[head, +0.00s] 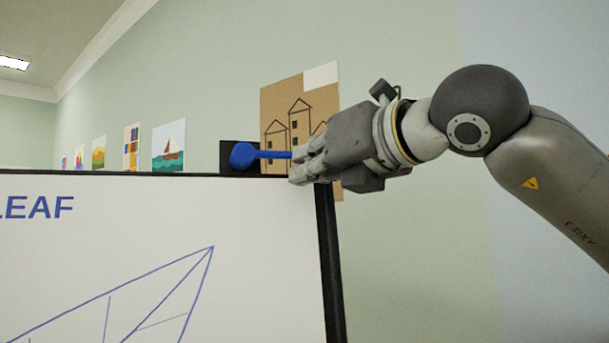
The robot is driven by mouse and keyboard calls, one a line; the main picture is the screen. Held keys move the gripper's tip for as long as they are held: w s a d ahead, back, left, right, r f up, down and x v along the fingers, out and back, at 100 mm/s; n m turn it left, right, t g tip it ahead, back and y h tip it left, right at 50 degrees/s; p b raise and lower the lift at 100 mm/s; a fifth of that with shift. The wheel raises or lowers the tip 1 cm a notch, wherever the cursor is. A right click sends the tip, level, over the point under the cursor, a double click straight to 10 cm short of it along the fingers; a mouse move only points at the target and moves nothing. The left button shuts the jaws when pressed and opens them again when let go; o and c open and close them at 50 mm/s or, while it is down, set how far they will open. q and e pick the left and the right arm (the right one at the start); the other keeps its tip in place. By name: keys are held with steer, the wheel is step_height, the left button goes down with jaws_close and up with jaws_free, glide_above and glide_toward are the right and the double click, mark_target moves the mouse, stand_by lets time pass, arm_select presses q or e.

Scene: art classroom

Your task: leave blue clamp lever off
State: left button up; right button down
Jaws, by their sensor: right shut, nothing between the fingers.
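The blue clamp lever (272,154) sits on a dark mount (227,160) at the top right corner of the white board (190,210). It has a round blue knob at its left end and a thin arm that points right, about level. My right gripper (296,166) is shut at the right end of the lever's arm, with nothing held between its fingers. Its fingertips hide that end, so I cannot tell whether they touch it. My left gripper is not in view.
The board's dark frame (334,265) runs along its top and down its right side. A brown house picture (279,105) hangs on the green wall behind my right gripper. Several small pictures, one a sailboat (168,147), hang farther left. Space above the board is clear.

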steer(key=shift+w+f, duration=0.2)
steer(key=shift+w, duration=0.05)
steer(key=s+d+r+b, duration=0.1)
steer(key=s+d+b, duration=0.2)
steer(key=s, duration=0.4)
steer(key=shift+s+r+b, duration=0.15)
steer(key=shift+r+b, duration=0.2)
steer(key=shift+b, duration=0.05)
steer(key=shift+a+f, duration=0.1)
steer(key=shift+a, duration=0.1)
